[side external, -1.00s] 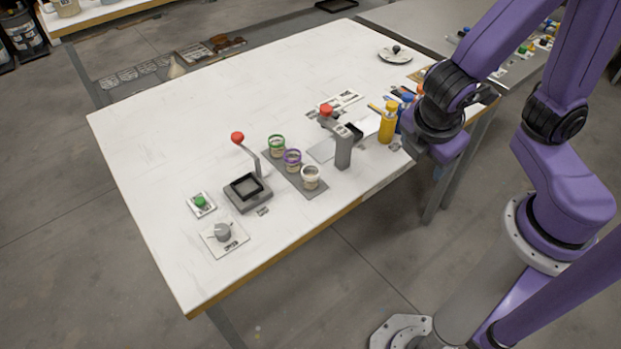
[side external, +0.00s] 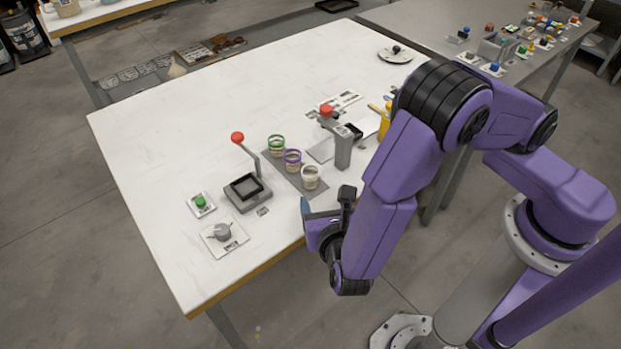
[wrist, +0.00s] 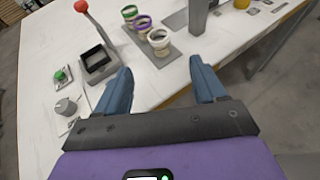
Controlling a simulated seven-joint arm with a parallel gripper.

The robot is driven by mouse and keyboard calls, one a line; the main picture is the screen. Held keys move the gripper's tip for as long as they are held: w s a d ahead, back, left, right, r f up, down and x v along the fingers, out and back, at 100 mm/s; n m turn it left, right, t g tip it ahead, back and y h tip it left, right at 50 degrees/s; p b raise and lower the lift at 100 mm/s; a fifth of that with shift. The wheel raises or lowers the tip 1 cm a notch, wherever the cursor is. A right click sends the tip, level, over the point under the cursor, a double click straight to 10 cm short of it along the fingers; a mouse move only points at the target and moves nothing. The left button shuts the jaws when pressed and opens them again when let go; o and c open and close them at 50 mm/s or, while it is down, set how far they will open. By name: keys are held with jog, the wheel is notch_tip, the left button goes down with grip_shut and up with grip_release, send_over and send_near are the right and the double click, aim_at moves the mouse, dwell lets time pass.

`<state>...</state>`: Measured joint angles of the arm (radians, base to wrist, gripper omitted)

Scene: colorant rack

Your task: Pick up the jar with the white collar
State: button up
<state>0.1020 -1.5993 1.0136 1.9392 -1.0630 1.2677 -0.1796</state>
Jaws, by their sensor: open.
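The jar with the white collar (side external: 311,178) stands upright at the near end of a row of three on a grey mat (side external: 314,193). The jar with the purple collar (side external: 292,160) is in the middle, and the jar with the green collar (side external: 277,145) is at the far end. My gripper (side external: 325,205) is at the table's front edge, close to the white-collared jar on its near side and apart from it. In the wrist view my gripper (wrist: 163,84) has its two blue fingers spread and empty, with the white-collared jar (wrist: 159,43) beyond the fingertips.
A press with a red-knobbed lever (side external: 248,190) stands left of the jars. A grey upright device (side external: 343,150) stands just right of them. A green button (side external: 200,202) and a grey knob plate (side external: 224,236) lie at left.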

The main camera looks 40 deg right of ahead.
send_near(309, 169)
jog(key=x, duration=0.3)
jog(key=shift+d+r, duration=0.25)
jog(key=shift+a+f+x, duration=0.1)
jog(key=shift+f+x, duration=0.05)
jog(key=shift+x, duration=1.15)
jog(key=shift+a+f+x, duration=0.15)
jog(key=shift+x, duration=1.2)
jog(key=c, duration=1)
jog(key=shift+r, duration=0.1)
jog(key=shift+c, duration=0.2)
